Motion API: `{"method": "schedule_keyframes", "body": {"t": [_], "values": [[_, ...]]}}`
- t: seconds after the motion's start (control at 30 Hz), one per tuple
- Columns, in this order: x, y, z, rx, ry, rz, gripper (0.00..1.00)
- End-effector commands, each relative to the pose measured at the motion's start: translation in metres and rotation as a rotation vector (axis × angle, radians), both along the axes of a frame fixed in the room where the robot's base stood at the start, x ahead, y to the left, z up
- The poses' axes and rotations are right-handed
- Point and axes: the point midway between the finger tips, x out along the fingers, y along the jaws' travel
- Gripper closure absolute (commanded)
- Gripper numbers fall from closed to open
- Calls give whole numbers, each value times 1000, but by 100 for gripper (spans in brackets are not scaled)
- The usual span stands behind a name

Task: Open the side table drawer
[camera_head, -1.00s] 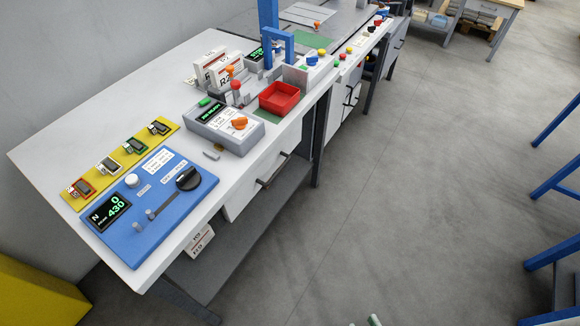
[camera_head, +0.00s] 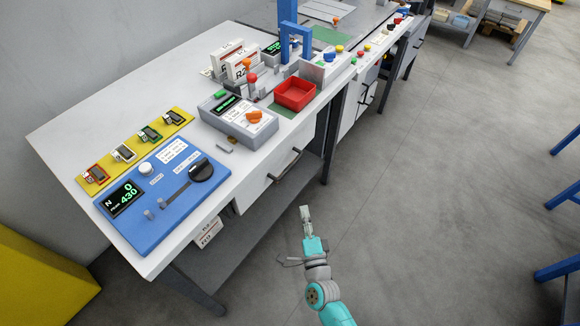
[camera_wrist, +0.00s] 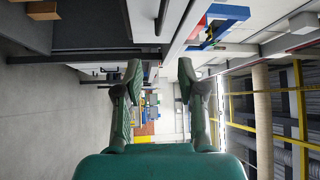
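The side table (camera_head: 75,110) is white and fills the left and middle of the head view. Under its top is a white drawer front (camera_head: 252,193) with a dark bar handle (camera_head: 286,166); the drawer looks shut. My gripper (camera_head: 305,210) is in front of the table, to the right of and below the handle in the picture, and apart from it. In the wrist view my gripper (camera_wrist: 160,75) has its two fingers spread with nothing between them. A dark bar (camera_wrist: 162,16) at the top of that view may be the handle; I cannot tell for sure.
On the table are a blue panel (camera_head: 180,215) with a black knob, a grey device (camera_head: 235,125) and a red tray (camera_head: 295,94). A grey shelf (camera_head: 262,222) lies below the drawer. Open floor (camera_head: 440,210) spreads to the right, with blue frames at the far right.

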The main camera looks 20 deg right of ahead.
Motion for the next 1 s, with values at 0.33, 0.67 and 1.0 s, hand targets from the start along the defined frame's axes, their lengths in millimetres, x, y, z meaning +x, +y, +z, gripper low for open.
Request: {"method": "schedule_keyframes", "body": {"t": [0.33, 0.67, 1.0], "values": [[71, 9, 6, 221, -61, -11, 61], [112, 3, 13, 227, -65, -13, 61], [163, -6, 19, 227, -63, -13, 61]]}}
